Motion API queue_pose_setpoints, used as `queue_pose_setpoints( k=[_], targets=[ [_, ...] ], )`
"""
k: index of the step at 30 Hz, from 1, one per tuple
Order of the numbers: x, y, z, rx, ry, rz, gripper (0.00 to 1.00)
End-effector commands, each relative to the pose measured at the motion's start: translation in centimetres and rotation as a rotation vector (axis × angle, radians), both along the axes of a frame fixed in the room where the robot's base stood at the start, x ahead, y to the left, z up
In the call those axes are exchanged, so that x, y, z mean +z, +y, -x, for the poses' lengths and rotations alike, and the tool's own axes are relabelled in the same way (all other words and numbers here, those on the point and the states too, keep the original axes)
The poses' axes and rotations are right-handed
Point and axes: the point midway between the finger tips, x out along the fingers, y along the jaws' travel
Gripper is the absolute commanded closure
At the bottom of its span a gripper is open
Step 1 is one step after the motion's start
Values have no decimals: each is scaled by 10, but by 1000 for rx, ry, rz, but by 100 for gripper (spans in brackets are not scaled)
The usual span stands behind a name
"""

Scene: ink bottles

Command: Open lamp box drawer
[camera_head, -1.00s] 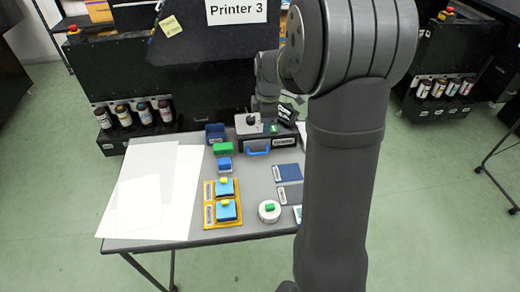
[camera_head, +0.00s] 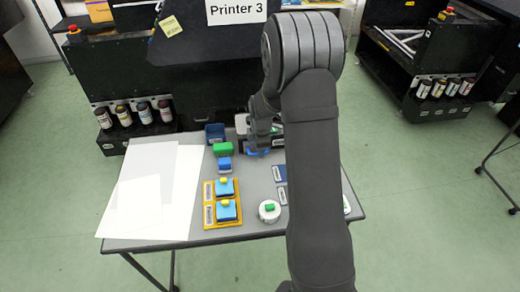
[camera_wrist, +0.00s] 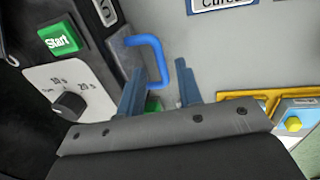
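The lamp box (camera_wrist: 75,75) is dark, with a green Start button and a timer dial on its face; in the head view it stands at the table's back (camera_head: 241,122), partly behind my arm. Its blue U-shaped drawer handle (camera_wrist: 157,55) stands out from the front; in the head view it shows just below my gripper (camera_head: 259,152). In the wrist view my gripper (camera_wrist: 160,72) is open, its two fingers on either side of the handle's outer bar. Whether either finger touches it I cannot tell. The drawer looks shut, its front partly hidden.
White sheets (camera_head: 140,200) lie at left. My arm hides much of the right side.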

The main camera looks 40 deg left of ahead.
Motion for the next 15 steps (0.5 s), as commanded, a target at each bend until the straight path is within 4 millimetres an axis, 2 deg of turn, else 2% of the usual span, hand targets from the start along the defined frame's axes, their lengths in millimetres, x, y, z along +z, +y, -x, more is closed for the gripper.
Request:
queue_pose_setpoints(
  k=[6,15],
  targets=[
    [-18,2,-3,0,-1,-1,67],
    [-20,3,-3,0,-1,-1,67]
  ],
)
